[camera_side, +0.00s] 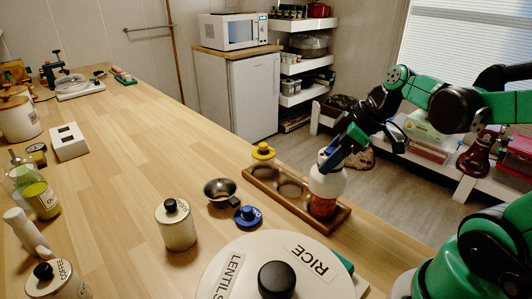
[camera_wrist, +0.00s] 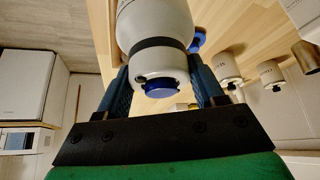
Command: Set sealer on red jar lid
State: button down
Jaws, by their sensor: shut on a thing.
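My gripper (camera_side: 330,158) is shut on the white sealer (camera_side: 328,183), near the right end of the wooden tray. In the wrist view the sealer (camera_wrist: 158,30) sits between my two fingers (camera_wrist: 163,82), with a black band and a blue button facing me. In the side view a jar with a reddish-orange body (camera_side: 322,207) shows directly under the sealer, in the tray's near end. The sealer looks upright and hides the jar's lid. I cannot tell whether the sealer touches the lid.
The wooden tray (camera_side: 275,191) has empty round recesses and a yellow-knobbed lid (camera_side: 263,151) at its far end. A large round lentils-and-rice container (camera_side: 235,262) is in front.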

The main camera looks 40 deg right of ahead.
jog(key=shift+f, duration=0.75)
dwell(0.3)
jog(key=shift+c, duration=0.2)
grip_release()
jog(key=shift+o, duration=0.2)
jog(key=shift+r, duration=3.5)
jog(key=shift+f, duration=3.45)
